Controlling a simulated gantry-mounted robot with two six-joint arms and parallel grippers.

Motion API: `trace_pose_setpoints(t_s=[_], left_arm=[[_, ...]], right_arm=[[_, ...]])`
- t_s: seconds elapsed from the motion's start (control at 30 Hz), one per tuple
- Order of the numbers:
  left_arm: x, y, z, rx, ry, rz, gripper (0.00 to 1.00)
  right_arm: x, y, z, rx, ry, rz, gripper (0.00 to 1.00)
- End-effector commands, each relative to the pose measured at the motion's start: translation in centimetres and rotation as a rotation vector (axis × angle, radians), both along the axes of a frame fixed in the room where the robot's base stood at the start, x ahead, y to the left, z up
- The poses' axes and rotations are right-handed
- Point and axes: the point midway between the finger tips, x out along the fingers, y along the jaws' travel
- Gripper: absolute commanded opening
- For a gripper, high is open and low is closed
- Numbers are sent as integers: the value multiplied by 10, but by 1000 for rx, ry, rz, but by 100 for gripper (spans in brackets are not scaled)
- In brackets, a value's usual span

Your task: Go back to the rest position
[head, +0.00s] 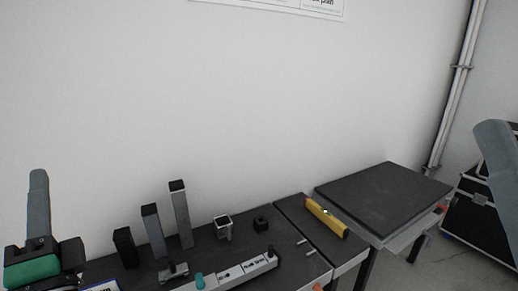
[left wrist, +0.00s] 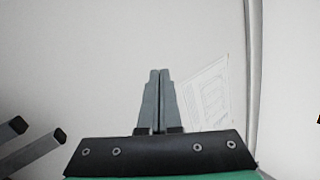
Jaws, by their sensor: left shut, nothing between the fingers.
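My left gripper (head: 38,175) is at the left edge in the head view, with its grey fingers pointing up and its green and black body below. The fingers are shut with nothing between them, in front of the pale wall and left of the bench. In the left wrist view the left gripper (left wrist: 159,75) shows its two fingers pressed together. I cannot make out my right gripper. A grey rounded part at the right edge of the head view is cut off by the frame.
A dark bench (head: 205,243) holds upright posts (head: 181,215), a small open cup (head: 223,227), a black block (head: 261,224) and a grey power strip (head: 238,273). A yellow tool (head: 327,217) lies further right. A bare dark tabletop (head: 385,195) and a black case (head: 480,220) stand at the right.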

Motion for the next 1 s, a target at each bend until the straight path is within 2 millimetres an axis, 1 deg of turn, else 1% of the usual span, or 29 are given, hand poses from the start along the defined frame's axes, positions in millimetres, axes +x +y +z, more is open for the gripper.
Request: trace_pose_setpoints(t_s=[0.03, 0.07, 0.1, 0.17, 0.2, 0.27, 0.3, 0.37, 0.4, 0.43, 0.47, 0.5, 0.57, 0.6, 0.67, 0.7, 0.77, 0.8, 0.87, 0.9, 1.0], left_arm=[[-21, -13, 34, -166, -185, -229, 0], [-33, -23, 50, -273, -285, -389, 0], [-49, -38, 69, -406, -400, -606, 0], [-70, -60, 88, -589, -514, -910, 0], [-82, -74, 94, -705, -556, -1091, 0], [-94, -94, 98, -877, -579, -1332, 0], [-99, -105, 99, -994, -576, -1468, 0], [-97, -117, 96, -1178, -560, -1618, 0], [-95, -118, 95, -1288, -570, -1675, 0], [-95, -117, 104, -1346, -584, -1707, 0], [-95, -117, 133, -1333, -583, -1701, 0], [-95, -117, 152, -1330, -582, -1698, 0], [-95, -117, 176, -1329, -582, -1695, 0], [-95, -117, 192, -1329, -582, -1695, 0], [-94, -117, 219, -1329, -582, -1694, 0], [-94, -117, 237, -1328, -581, -1693, 0], [-94, -116, 266, -1328, -583, -1692, 0], [-94, -116, 286, -1328, -583, -1692, 0], [-94, -116, 315, -1327, -582, -1692, 0], [-94, -116, 334, -1327, -583, -1691, 0], [-94, -116, 375, -1327, -583, -1691, 0]], right_arm=[[0, 0, 0, 0, 0, 0, 50], [0, 0, 0, 0, 0, 0, 50], [0, 0, 0, 0, 0, 0, 50], [0, 0, 0, 0, 0, 0, 50], [0, 0, 0, 0, 0, 0, 50], [0, 0, 0, 0, 0, 0, 50], [0, 0, 0, 0, 0, 0, 50], [0, 0, 0, 0, 0, 0, 50], [0, 0, 0, 0, 0, 0, 50], [0, 0, 8, 0, 1, 0, 50], [1, 0, 37, 0, 3, 0, 50], [0, 0, 56, 0, 1, 0, 50], [-1, 0, 82, 0, -2, 0, 50], [-1, 0, 98, 0, -2, 0, 50], [0, 0, 125, 0, -1, 0, 50], [0, 0, 143, 0, -1, 0, 50], [0, 0, 172, 0, -1, 0, 50], [0, 0, 191, 0, 0, 0, 50], [0, 0, 221, 0, 0, 0, 50], [0, 0, 240, 0, 0, 0, 50], [0, 0, 281, 0, 0, 0, 50]])
